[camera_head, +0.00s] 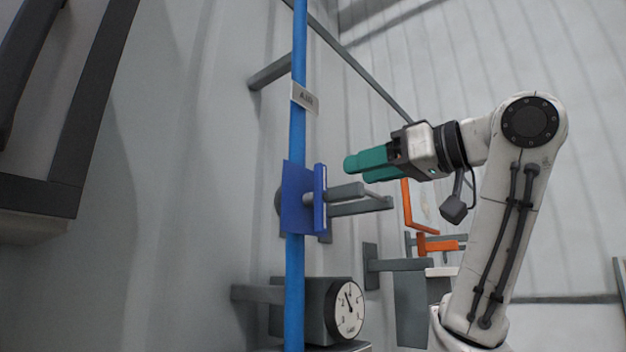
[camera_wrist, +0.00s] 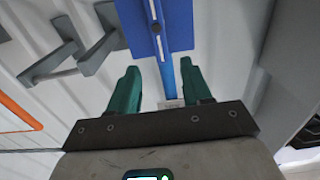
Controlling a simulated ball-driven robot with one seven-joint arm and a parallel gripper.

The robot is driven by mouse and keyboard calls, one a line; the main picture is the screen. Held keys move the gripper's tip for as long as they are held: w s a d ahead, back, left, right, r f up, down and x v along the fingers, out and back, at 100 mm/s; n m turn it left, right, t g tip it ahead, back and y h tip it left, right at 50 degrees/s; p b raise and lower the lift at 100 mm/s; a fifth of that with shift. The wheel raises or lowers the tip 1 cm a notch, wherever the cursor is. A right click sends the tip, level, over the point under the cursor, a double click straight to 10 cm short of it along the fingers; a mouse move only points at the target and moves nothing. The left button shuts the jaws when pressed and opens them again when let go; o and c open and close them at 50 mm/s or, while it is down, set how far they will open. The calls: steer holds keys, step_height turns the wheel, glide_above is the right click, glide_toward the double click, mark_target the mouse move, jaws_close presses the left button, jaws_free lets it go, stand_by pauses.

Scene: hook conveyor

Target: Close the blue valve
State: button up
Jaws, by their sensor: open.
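The blue valve has a blue plate (camera_head: 294,205) on an upright blue pipe (camera_head: 297,135). A narrow blue bar (camera_head: 320,198) stands in front of the plate, roughly parallel to the pipe. In the wrist view, the plate (camera_wrist: 178,22) is at the top centre, with the bar (camera_wrist: 155,20) running along it. My gripper (camera_head: 358,170) has teal fingers and is to the right of the pipe, above and apart from the valve bar. In the wrist view, my gripper (camera_wrist: 159,68) is open and empty, with its fingertips just below the plate.
Grey bracket arms (camera_head: 362,208) stick out just right of the valve. A round gauge (camera_head: 346,308) is below it. A label (camera_head: 304,98) marks the pipe above. An orange pipe (camera_head: 407,205) and a grey bracket (camera_head: 395,265) are behind. A dark frame (camera_head: 75,140) is at left.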

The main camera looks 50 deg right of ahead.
mark_target(324, 180)
steer(key=w+p, duration=0.1)
steer(key=w, duration=0.4)
steer(key=w+p, duration=0.2)
steer(key=w, duration=0.3)
steer(key=shift+a+p, duration=0.2)
steer(key=shift+p, duration=0.1)
steer(key=shift+s, duration=0.1)
steer(key=shift+c, duration=0.2)
jaws_close()
